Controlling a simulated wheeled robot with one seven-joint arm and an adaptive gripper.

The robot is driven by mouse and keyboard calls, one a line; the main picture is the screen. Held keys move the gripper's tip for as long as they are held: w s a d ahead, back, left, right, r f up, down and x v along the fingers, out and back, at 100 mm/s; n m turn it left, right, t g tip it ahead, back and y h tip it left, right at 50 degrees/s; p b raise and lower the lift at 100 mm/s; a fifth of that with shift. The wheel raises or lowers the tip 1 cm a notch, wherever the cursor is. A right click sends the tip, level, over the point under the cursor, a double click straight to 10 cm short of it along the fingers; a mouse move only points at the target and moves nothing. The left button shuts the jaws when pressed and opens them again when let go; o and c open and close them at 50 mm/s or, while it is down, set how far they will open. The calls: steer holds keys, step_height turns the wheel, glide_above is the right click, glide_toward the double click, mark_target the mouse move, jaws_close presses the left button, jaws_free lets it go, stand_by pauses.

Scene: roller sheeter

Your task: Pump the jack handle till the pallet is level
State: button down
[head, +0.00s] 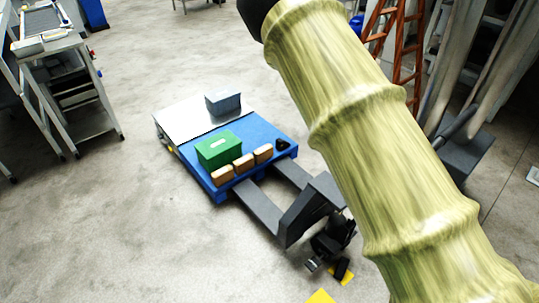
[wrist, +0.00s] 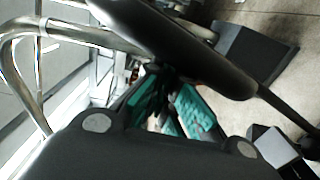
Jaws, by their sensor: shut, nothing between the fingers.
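The blue pallet (head: 262,134) lies on the floor in the middle of the head view; I cannot tell its tilt. The dark grey pallet jack (head: 298,216) reaches under its near edge with two forks. The jack's handle is not clear in the head view, where my arm covers the area right of the jack. My gripper (wrist: 170,88), with teal finger pads, is shut and empty in the wrist view. A thick dark bar (wrist: 185,45) crosses close by it, perhaps part of the handle; I cannot tell whether they touch.
The pallet carries a green box (head: 218,150), a grey-blue crate (head: 223,102), several tan blocks (head: 244,163) and a pale sheet (head: 187,118). An orange ladder (head: 400,45) stands at the upper right. Floor left of the pallet is clear.

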steer(key=w+a+r+p, duration=0.1)
steer(key=w+a, duration=1.1)
steer(key=w, duration=0.4)
steer(key=shift+a+r, duration=0.35)
steer(key=s+d, duration=0.3)
steer(key=s, duration=0.1)
steer(key=shift+s+d+p, duration=0.3)
steer(key=shift+d+p, duration=0.05)
steer(key=shift+d, duration=0.05)
steer(key=s+d, duration=0.1)
steer(key=s, duration=0.1)
steer(key=s+d, duration=0.2)
steer(key=shift+s+d+f, duration=0.1)
steer(key=shift+s+d, duration=0.15)
steer(key=shift+s, duration=0.05)
